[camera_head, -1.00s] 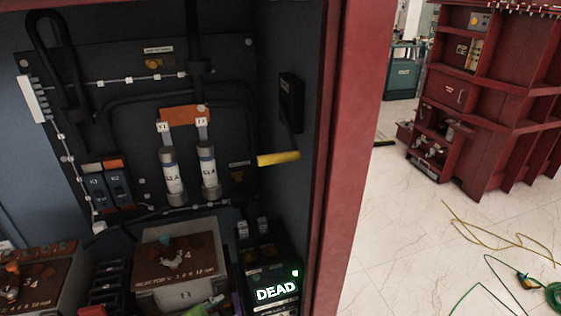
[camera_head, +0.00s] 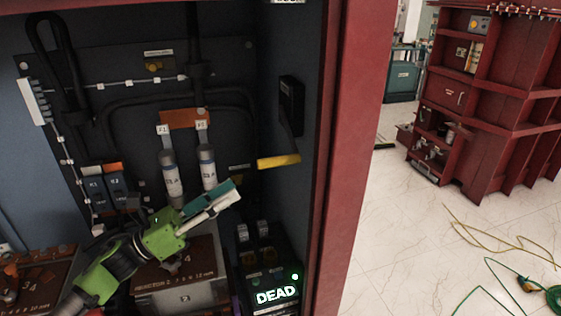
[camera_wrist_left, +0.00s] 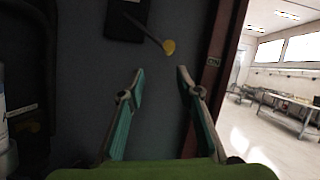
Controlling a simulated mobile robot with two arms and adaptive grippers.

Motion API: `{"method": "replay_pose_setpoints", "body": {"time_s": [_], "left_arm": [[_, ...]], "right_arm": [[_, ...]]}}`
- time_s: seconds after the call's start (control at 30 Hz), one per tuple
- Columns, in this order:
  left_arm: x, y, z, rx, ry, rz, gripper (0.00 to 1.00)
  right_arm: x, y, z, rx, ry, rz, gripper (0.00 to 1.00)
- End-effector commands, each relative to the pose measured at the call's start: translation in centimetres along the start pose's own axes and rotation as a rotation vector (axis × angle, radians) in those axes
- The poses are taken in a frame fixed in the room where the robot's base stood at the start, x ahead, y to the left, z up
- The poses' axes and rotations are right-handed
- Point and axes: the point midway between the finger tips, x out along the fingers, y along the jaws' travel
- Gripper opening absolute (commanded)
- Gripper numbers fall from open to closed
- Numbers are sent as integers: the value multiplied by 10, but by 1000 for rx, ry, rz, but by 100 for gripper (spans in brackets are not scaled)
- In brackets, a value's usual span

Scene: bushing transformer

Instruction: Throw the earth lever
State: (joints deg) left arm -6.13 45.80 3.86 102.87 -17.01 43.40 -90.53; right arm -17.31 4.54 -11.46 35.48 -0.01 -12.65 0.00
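The earth lever is a dark arm with a yellow handle (camera_head: 278,161) on the right inner wall of the cabinet. It hangs from a black box (camera_head: 291,104) and its handle points left and out from the wall. In the left wrist view the yellow end (camera_wrist_left: 168,47) shows ahead, between and beyond the fingertips. My left gripper (camera_head: 236,190) is to the left of and below the handle, apart from it. In the left wrist view its two teal fingers (camera_wrist_left: 161,76) are spread with nothing between them. My right gripper is in neither view.
Two fuses (camera_head: 208,168) stand upright on the back panel, behind my left gripper. A box labelled DEAD (camera_head: 276,295) with a green light sits at lower right. A reactor block (camera_head: 180,290) lies below my arm. The red cabinet post (camera_head: 345,150) bounds the opening on the right.

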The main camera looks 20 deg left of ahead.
Motion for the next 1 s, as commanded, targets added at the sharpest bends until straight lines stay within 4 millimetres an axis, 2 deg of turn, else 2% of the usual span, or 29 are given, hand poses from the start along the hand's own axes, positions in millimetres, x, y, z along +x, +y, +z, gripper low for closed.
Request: {"method": "replay_pose_setpoints", "body": {"time_s": [0.13,0.27,0.7,0.83,1.0], "left_arm": [[0,-8,5,77,16,-62,32],[11,-11,8,87,16,-71,32],[99,-18,9,82,13,-70,32],[119,-18,7,83,14,-68,32],[132,-18,4,81,15,-68,32]], "right_arm": [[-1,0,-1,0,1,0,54],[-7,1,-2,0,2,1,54],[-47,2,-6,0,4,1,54],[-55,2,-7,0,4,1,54],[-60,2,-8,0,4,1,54]]}}
